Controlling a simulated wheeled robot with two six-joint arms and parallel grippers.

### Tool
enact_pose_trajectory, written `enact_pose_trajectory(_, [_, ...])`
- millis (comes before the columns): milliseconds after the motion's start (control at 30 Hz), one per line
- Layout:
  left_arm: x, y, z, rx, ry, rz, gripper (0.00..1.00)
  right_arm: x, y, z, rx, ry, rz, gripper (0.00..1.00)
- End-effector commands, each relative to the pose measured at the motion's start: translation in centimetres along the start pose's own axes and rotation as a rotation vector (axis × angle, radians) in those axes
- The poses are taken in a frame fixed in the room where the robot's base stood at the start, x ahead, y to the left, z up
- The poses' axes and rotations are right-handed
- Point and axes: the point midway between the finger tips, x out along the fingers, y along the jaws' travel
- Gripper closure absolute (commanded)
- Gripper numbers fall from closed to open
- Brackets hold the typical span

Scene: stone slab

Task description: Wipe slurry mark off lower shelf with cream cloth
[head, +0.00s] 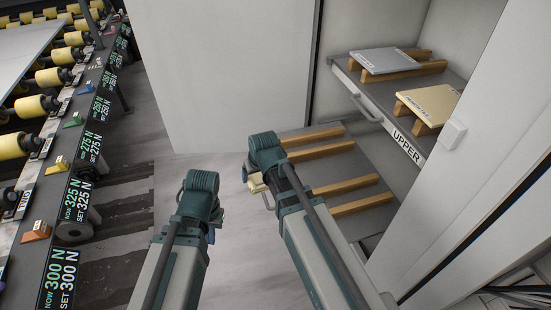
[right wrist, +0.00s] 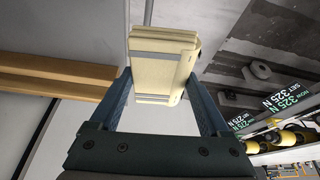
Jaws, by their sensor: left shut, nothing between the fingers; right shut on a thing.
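My right gripper (head: 262,190) is shut on the cream cloth (head: 257,183), at the left edge of the lower shelf (head: 322,158). In the right wrist view the cloth (right wrist: 163,52) is a thick folded pad with grey bands, between the two fingers of the right gripper (right wrist: 160,85). The lower shelf is grey and carries several wooden bars (head: 345,187); my right arm hides part of it. I cannot make out a slurry mark. My left gripper (head: 195,198) is shut and empty, left of the shelf over the floor; its fingertips are mostly hidden.
The upper shelf (head: 378,92), labelled UPPER, overhangs on the right with a front handle (head: 367,109) and two slabs on wooden bars. A pale panel (head: 230,75) stands behind. A roller line (head: 75,150) with force displays runs along the left. Floor between is clear.

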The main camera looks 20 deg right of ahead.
Motion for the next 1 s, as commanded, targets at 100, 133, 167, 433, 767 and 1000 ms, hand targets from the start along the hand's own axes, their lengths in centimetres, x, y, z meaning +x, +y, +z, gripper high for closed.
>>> enact_pose_trajectory(100, [0.6,0.1,-0.1,0.0,0.0,0.0,1.0,1.7,4.3,-2.7,0.049,0.0,0.02,0.64])
enact_pose_trajectory(133, [0.6,0.1,-0.1,0.0,0.0,0.0,1.0,1.9,5.2,-3.0,0.058,0.0,0.024,0.64])
enact_pose_trajectory(167, [0.7,0.1,-0.1,0.0,0.0,0.0,1.0,2.1,5.9,-3.4,0.065,0.0,0.028,0.64])
enact_pose_trajectory(433, [0.9,0.1,-0.1,0.0,0.0,0.0,1.0,2.8,9.1,-4.4,0.097,0.0,0.04,0.64])
enact_pose_trajectory(767, [1.7,0.2,-0.1,0.0,0.0,0.0,1.0,3.5,9.1,-4.0,0.096,0.0,0.04,0.64])
enact_pose_trajectory(1000, [3.8,0.4,-0.2,0.0,0.0,0.0,1.0,5.4,9.1,-3.2,0.096,0.0,0.04,0.64])
